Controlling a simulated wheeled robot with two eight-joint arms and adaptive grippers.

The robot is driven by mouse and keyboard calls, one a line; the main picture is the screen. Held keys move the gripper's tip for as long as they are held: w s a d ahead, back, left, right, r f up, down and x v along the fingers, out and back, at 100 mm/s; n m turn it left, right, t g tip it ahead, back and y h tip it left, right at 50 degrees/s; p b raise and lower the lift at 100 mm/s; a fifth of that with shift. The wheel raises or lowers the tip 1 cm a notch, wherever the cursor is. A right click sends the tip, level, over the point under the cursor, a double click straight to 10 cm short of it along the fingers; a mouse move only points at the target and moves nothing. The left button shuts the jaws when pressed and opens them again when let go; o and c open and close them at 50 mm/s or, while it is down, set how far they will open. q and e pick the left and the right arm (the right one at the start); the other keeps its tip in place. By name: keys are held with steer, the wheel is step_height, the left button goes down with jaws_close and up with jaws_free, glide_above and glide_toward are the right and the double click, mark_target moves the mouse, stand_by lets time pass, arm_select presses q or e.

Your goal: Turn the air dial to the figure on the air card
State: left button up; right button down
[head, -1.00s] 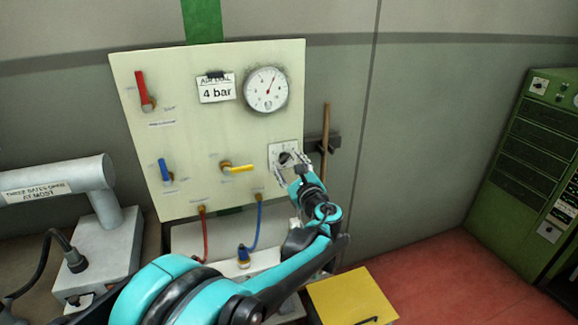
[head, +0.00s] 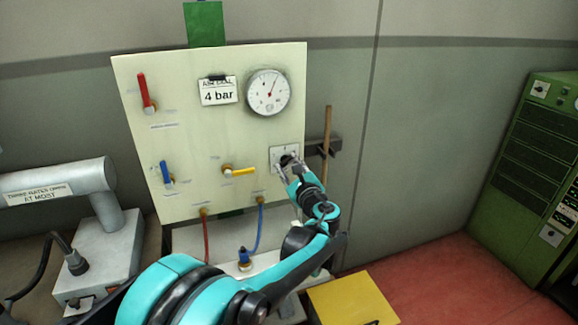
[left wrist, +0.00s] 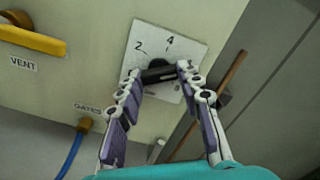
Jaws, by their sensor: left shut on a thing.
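The air dial is a black knob (left wrist: 158,74) on a white square plate (left wrist: 143,42) at the lower right of the cream panel. The figures 2 and 4 show on the plate in the left wrist view. My left gripper (head: 288,164) has its fingers on both sides of the knob and is shut on it; it also shows in the left wrist view (left wrist: 157,76). The gripper hides part of the plate. The air card (head: 218,92) reads "4 bar" at the panel's top. My right gripper is not in view.
A round gauge (head: 268,92) sits above the dial. A red lever (head: 146,92), a blue lever (head: 166,173) and a yellow vent lever (head: 238,171) are on the panel. A wooden stick (head: 327,140) stands right of the panel. A yellow box (head: 350,300) is below.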

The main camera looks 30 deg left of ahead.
arm_select(q)
steer(key=n+p, duration=0.1)
steer(key=n, duration=0.4)
steer(key=shift+r+p, duration=0.15)
steer(key=shift+p, duration=0.15)
steer(key=n+p, duration=0.1)
steer(key=n, duration=0.5)
steer(key=shift+n, duration=0.3)
steer(key=o, duration=1.2)
steer(key=shift+c, duration=0.2)
steer(key=v, duration=1.2)
